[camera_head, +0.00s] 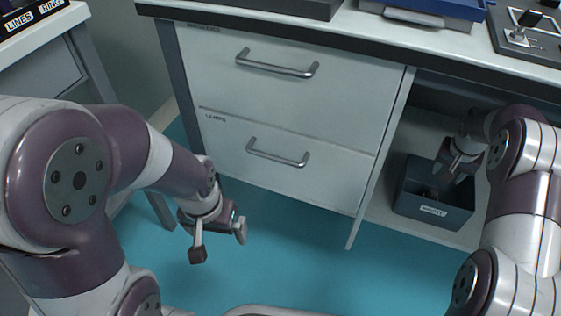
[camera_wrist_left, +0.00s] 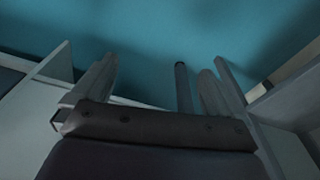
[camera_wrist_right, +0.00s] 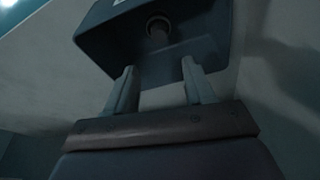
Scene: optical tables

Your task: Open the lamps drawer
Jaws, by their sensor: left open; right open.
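The cabinet front in the head view has two pale drawers with bar handles, both flush and closed. The lower drawer (camera_head: 300,178) has a small label (camera_head: 215,117) at its upper left that seems to read LAMPS. Its handle (camera_head: 277,156) is bare. The upper drawer (camera_head: 285,95) has its handle (camera_head: 277,66) and an unreadable label. My left gripper (camera_head: 219,244) is open and empty, below and left of the lower handle, apart from it. Its fingers also show in the left wrist view (camera_wrist_left: 157,88). My right gripper (camera_head: 452,168) is open above a dark bin (camera_head: 432,209).
The bin stands in the open bay right of the drawers; the right wrist view shows its wall (camera_wrist_right: 85,38) and a round item (camera_wrist_right: 158,27) inside. A side cabinet (camera_head: 40,80) stands at the left. Turquoise floor (camera_head: 290,240) is clear before the drawers. Equipment sits on the worktop.

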